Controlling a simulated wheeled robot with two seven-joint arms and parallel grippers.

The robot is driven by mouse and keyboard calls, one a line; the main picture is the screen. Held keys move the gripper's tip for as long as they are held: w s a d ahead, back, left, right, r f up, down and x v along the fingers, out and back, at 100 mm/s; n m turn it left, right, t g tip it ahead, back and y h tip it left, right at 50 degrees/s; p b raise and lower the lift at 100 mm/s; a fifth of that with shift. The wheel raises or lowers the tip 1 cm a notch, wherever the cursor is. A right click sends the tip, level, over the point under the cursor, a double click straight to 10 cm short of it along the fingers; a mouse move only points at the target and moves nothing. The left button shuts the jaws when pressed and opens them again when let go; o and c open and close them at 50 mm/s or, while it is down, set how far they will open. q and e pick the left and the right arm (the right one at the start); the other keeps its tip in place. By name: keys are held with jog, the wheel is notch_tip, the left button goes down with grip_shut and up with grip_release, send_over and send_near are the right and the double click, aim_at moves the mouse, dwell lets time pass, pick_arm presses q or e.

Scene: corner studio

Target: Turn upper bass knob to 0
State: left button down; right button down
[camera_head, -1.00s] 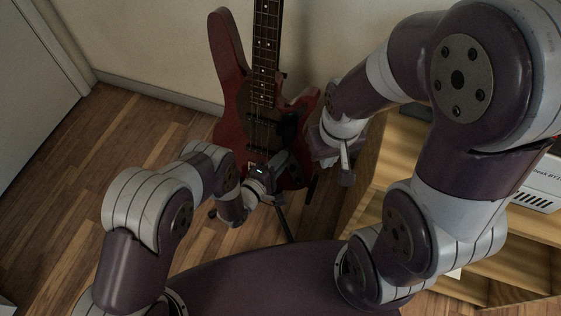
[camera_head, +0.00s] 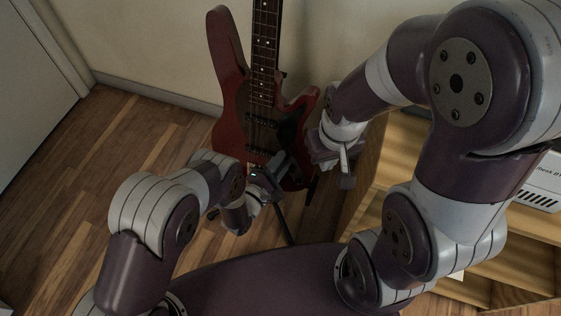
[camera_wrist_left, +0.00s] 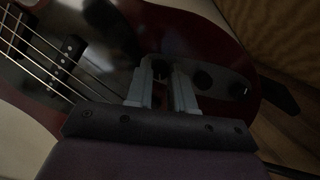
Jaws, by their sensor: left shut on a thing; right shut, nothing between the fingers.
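The red bass guitar (camera_head: 232,100) stands upright against the wall; its body also fills much of the left wrist view (camera_wrist_left: 175,25). In that view a row of dark round knobs runs along a dark control plate. My left gripper (camera_head: 284,163) is at the lower body of the bass. Its two pale fingers (camera_wrist_left: 163,80) are closed around the knob nearest the strings (camera_wrist_left: 160,67), which I take as the upper bass knob. The fingers partly hide it, and its setting is unreadable. My right gripper (camera_head: 346,175) is shut and empty, just right of the bass.
Two more knobs, a middle one (camera_wrist_left: 203,79) and an outer one (camera_wrist_left: 238,89), sit right of the fingers. A wooden shelf (camera_head: 385,150) with a pale device (camera_head: 543,188) stands at the right. The wood floor (camera_head: 75,200) at the left is clear.

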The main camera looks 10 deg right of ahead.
pick_arm(q)
jog(key=c, duration=1)
grip_release()
jog(key=p+v, duration=0.3)
jog(key=v, duration=0.9)
jog(key=shift+s+a+p, duration=0.2)
jog(key=shift+a+p, duration=0.15)
jog(key=shift+p, duration=0.05)
